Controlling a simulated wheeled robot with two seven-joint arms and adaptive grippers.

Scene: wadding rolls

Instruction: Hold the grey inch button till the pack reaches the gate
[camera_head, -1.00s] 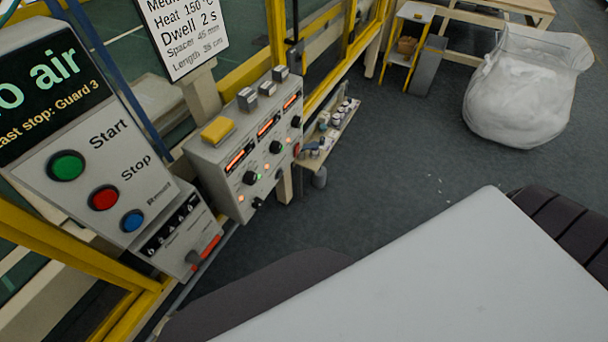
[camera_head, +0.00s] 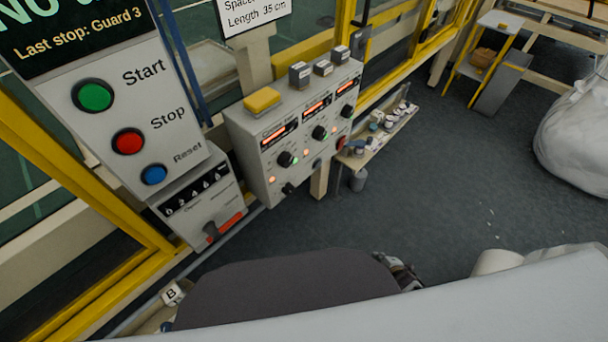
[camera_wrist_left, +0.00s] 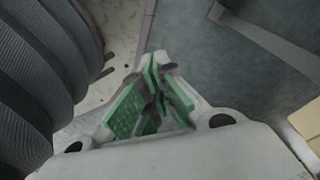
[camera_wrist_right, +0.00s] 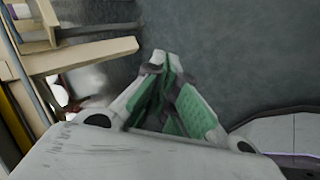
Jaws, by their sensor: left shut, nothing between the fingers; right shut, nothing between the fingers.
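On the control panel (camera_head: 110,90) at left in the head view are a green Start button (camera_head: 93,95), a red Stop button (camera_head: 129,141) and a blue Reset button (camera_head: 153,174). Grey blocks (camera_head: 323,67) and a yellow block (camera_head: 262,100) sit on the console (camera_head: 290,140) to its right. No label reading inch is legible, and I cannot pick out the pack or gate. My left gripper (camera_wrist_left: 158,70) is shut and empty in the left wrist view. My right gripper (camera_wrist_right: 163,70) is shut and empty in the right wrist view. Neither touches a button.
A low shelf (camera_head: 378,138) with small items stands beyond the console. A yellow-legged stand (camera_head: 483,58) and white bag (camera_head: 577,128) are farther off. Yellow guard frames line the left. The grey floor (camera_head: 440,180) between is open.

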